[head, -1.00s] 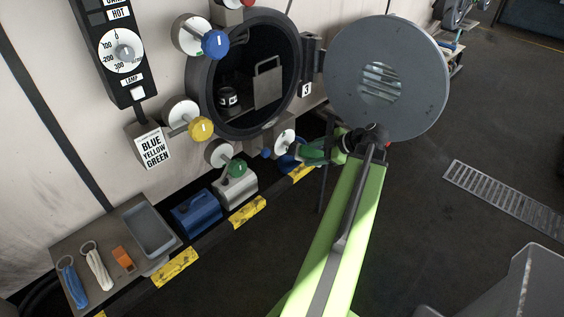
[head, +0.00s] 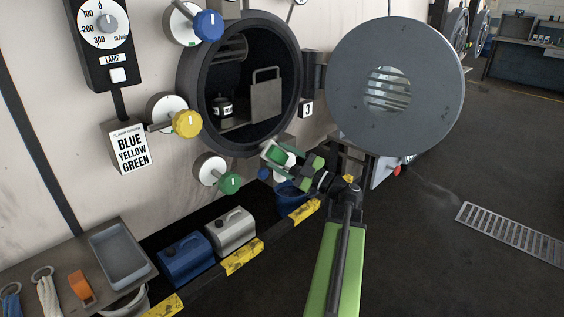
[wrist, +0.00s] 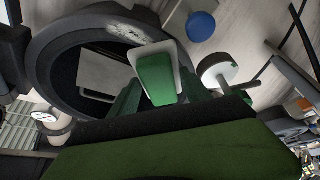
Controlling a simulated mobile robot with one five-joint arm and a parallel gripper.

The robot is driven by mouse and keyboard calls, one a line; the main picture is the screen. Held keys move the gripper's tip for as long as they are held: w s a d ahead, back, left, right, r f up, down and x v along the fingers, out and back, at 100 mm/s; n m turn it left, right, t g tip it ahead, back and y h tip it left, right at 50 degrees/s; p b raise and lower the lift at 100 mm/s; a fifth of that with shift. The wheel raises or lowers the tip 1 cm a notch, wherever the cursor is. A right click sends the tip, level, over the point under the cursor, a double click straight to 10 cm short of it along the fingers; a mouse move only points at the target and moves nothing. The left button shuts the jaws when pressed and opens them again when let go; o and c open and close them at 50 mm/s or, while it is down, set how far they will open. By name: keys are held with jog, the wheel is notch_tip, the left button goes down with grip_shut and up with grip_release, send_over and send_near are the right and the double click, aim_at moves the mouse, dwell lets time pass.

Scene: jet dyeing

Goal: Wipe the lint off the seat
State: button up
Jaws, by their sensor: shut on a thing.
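The seat is the dark ring (head: 187,100) around the round opening in the pale wall; it shows close up in the wrist view (wrist: 48,62). My gripper (head: 288,158) is at the ring's lower right edge, shut on a green pad with a pale rim (wrist: 156,78). The pad also shows in the head view (head: 274,152). In the wrist view a pale speckled patch (wrist: 133,33) lies beyond the pad; I cannot tell whether it is lint. Contact between pad and ring cannot be told.
The round grey door (head: 430,75) stands open at right. Yellow (head: 187,123), blue (head: 208,25) and green (head: 229,183) knobs stick out left of and below the opening. Inside are a grey plate (head: 266,100) and a dark jar (head: 223,106). Canisters (head: 232,230) stand below.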

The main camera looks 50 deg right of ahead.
aim_at(277, 135)
jog(key=shift+w+d, duration=0.2)
jog(key=shift+w, duration=2.3)
jog(key=shift+w, duration=1.05)
jog(key=shift+d, duration=0.2)
jog(key=shift+s+d, duration=0.15)
jog(key=shift+d, duration=0.65)
jog(key=shift+s+d, duration=0.1)
jog(key=shift+d, duration=0.65)
jog(key=shift+d, duration=0.1)
jog(key=shift+s+d, duration=0.2)
jog(key=shift+d, duration=3.05)
jog(key=shift+w, duration=0.1)
jog(key=shift+a, duration=0.1)
